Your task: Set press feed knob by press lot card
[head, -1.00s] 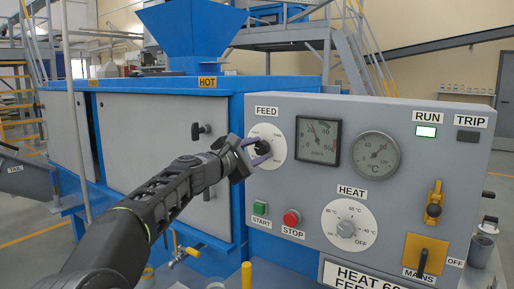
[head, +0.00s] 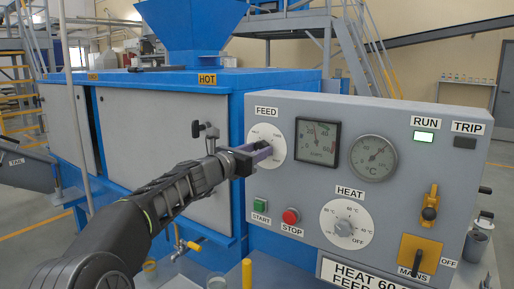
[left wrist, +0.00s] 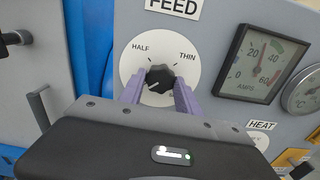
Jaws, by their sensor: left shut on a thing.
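The FEED knob (left wrist: 160,77) is black and round, on a white dial (left wrist: 190,57). In the left wrist view HALF stands at the dial's upper left and THIN at its upper right; lower labels are hidden. The knob's pale pointer mark looks turned to the lower left. My left gripper (left wrist: 158,92) is shut on the knob, one purple finger on each side. In the head view the left gripper (head: 262,153) covers much of the dial. A white card (head: 362,274) at the panel's bottom reads HEAT 60 and FEED, cut off by the frame edge. My right gripper is out of view.
The grey panel (head: 400,180) also carries an amps gauge (head: 318,142), a temperature gauge (head: 373,158), a HEAT dial (head: 346,224), a green START button (head: 261,205), a red STOP button (head: 291,216) and a MAINS lever (head: 417,262).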

